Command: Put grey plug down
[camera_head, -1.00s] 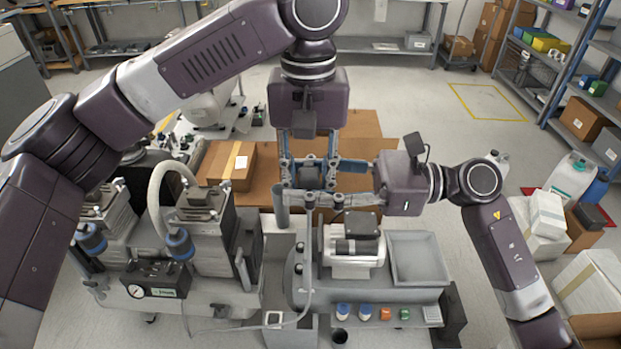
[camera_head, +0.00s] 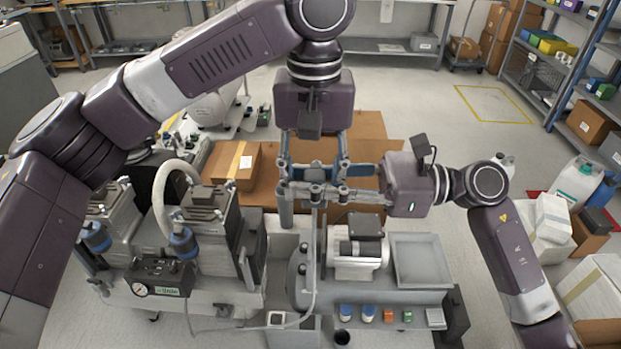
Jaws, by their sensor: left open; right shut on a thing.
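My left gripper (camera_head: 315,172) hangs down at the centre of the head view, above the back of the middle compressor bench. It is open, with its fingers spread apart. My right gripper (camera_head: 287,194) reaches in from the right, with its fingers crossing below the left gripper's. It is shut on what looks like the grey plug (camera_head: 286,212), a short upright grey cylinder at its fingertips. The fingers of both grippers overlap in the picture, so the exact grip is partly hidden.
A compressor motor (camera_head: 358,250) and a grey tray (camera_head: 420,262) sit on the bench in front. A thin hose (camera_head: 312,270) hangs down beside them. A twin compressor unit (camera_head: 205,225) stands left. A cardboard box (camera_head: 235,160) is behind. Several small coloured items line the front edge.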

